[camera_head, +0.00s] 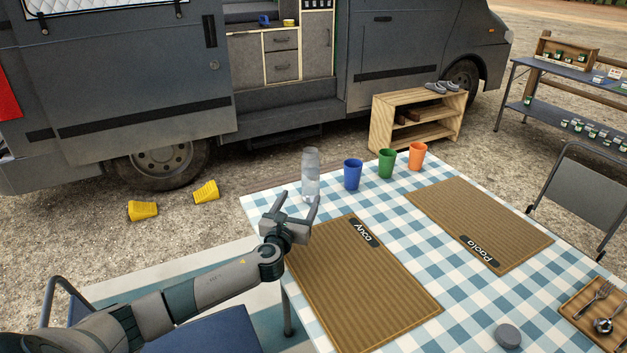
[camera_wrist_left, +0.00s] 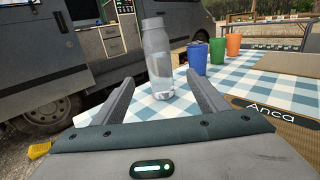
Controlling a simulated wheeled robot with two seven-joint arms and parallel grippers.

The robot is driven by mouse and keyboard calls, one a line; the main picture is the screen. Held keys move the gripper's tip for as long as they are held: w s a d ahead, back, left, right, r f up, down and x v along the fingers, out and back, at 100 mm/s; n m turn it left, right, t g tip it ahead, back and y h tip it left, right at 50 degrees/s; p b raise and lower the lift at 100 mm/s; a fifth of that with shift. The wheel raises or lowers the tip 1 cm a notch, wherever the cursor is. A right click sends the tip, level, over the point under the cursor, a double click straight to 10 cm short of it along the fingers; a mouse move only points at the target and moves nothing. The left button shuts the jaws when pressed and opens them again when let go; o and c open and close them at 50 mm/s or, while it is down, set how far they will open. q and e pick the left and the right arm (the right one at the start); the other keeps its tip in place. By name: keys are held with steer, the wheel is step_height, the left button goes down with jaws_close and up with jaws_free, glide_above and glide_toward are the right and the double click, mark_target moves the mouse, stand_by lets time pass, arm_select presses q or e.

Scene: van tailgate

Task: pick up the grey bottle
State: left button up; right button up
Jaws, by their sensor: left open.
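The grey bottle (camera_head: 311,176) is clear and greyish and stands upright at the table's far left corner. My left gripper (camera_head: 296,208) is open and empty, close in front of the bottle in the head view. In the left wrist view the bottle (camera_wrist_left: 158,58) stands ahead, between the lines of the two spread fingers (camera_wrist_left: 160,98). The fingers do not appear to touch it. The bottle's lower part is partly behind the gripper in the head view. My right gripper is in neither view.
Blue (camera_head: 352,174), green (camera_head: 387,163) and orange (camera_head: 417,155) cups stand in a row right of the bottle. Two brown placemats (camera_head: 478,224) lie on the checked tablecloth (camera_head: 470,318). A cutlery tray (camera_head: 597,312) and a grey round object (camera_head: 507,336) are near the front right.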

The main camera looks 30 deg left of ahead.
mark_target(309, 181)
arm_select(q)
steer(key=shift+s+r, duration=0.25)
steer(key=shift+s, duration=0.05)
steer(key=shift+x, duration=0.75)
steer(key=x, duration=0.6)
steer(key=shift+w+f, duration=0.1)
steer(key=shift+w, duration=0.1)
steer(key=x, duration=0.3)
steer(key=shift+w+b, duration=0.2)
steer(key=shift+b, duration=0.15)
steer(key=shift+w+a, duration=0.15)
steer(key=shift+w, duration=0.3)
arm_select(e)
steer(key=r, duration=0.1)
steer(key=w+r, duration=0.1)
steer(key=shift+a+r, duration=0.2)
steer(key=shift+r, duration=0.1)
